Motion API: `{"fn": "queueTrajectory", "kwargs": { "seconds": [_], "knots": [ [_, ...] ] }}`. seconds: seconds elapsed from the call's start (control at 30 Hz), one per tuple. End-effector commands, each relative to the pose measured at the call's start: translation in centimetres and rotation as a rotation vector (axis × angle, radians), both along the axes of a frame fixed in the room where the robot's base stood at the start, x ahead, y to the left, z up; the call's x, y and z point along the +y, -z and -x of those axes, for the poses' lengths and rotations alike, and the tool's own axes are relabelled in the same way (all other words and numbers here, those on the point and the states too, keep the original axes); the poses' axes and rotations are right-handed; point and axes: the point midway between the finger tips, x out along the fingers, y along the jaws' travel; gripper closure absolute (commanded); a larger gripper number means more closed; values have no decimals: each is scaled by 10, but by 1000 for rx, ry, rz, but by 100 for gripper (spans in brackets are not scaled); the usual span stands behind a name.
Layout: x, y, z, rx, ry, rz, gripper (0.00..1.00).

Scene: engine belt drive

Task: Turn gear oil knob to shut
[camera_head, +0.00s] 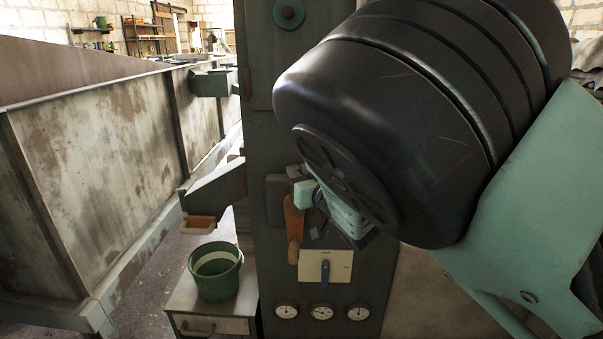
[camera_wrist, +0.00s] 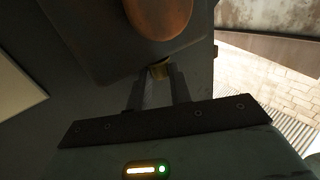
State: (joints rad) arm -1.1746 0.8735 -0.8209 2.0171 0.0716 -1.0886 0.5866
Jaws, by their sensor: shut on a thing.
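My gripper (camera_head: 304,190) is at the front of the tall dark green cabinet, partly hidden by my wrist. In the wrist view my gripper (camera_wrist: 160,76) is shut on a small brass-coloured part (camera_wrist: 162,69), mostly covered by the fingertips. A rounded orange-brown handle (camera_wrist: 160,15) is just beyond it; an orange-brown handle (camera_head: 294,222) hangs downward beside my gripper in the head view. Below is a blue knob (camera_head: 325,272) pointing roughly upright on a cream plate (camera_head: 341,264). No readable label shows which is the gear oil knob.
Several round gauges (camera_head: 322,311) sit low on the cabinet (camera_head: 256,150). A green bucket (camera_head: 215,272) stands on a small drawer unit (camera_head: 205,324) to the left. A spout-like bracket (camera_head: 215,187) juts out above it. A long stained metal trough (camera_head: 95,150) runs along the left.

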Motion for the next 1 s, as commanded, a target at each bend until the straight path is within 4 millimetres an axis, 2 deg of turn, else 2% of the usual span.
{"fn": "queueTrajectory", "kwargs": {
  "seconds": [0.37,0.4,0.47,1.0],
  "knots": [
    [1,0,0,1,-4,0,100],
    [1,0,0,1,-4,0,71],
    [1,0,0,1,-3,0,58],
    [-1,1,-1,1,5,2,58]
  ]
}}
